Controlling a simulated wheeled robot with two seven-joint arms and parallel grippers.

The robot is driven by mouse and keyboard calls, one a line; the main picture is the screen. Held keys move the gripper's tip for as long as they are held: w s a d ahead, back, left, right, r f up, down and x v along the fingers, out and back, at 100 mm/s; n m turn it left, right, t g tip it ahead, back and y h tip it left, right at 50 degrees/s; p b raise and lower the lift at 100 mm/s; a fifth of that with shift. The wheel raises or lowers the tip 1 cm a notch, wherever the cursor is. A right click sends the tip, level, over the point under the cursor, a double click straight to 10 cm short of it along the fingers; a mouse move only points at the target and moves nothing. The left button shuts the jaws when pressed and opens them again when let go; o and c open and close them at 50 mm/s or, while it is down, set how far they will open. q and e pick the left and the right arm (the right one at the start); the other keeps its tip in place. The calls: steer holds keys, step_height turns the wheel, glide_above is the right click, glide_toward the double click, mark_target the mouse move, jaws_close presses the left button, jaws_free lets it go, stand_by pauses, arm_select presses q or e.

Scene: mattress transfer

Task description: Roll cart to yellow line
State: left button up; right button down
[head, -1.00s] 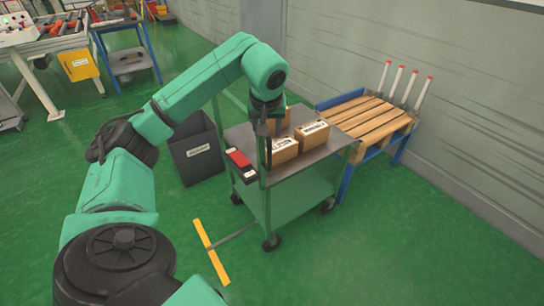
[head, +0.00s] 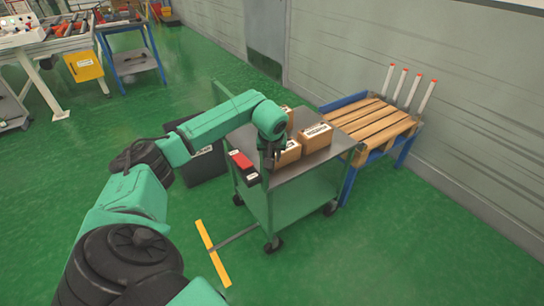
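A green cart (head: 298,208) with a grey top stands on the green floor on dark casters. Several cardboard boxes (head: 316,137) and a red and black item (head: 243,164) sit on its top. A yellow line (head: 213,253) lies on the floor in front and left of the cart, apart from its wheels, with a grey strip beside it. My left gripper (head: 270,163) is at the cart's near left part, in front of a box. Its fingers are small and dark, so I cannot tell whether they are open or touching the cart. My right gripper is not in view.
A wooden slatted rack (head: 372,122) with a blue frame stands close at the cart's right, by the wall. A dark bin (head: 203,165) is behind its left side. Workbenches (head: 40,45) stand far left.

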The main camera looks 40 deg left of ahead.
arm_select(q)
jaws_close()
stand_by(1.2)
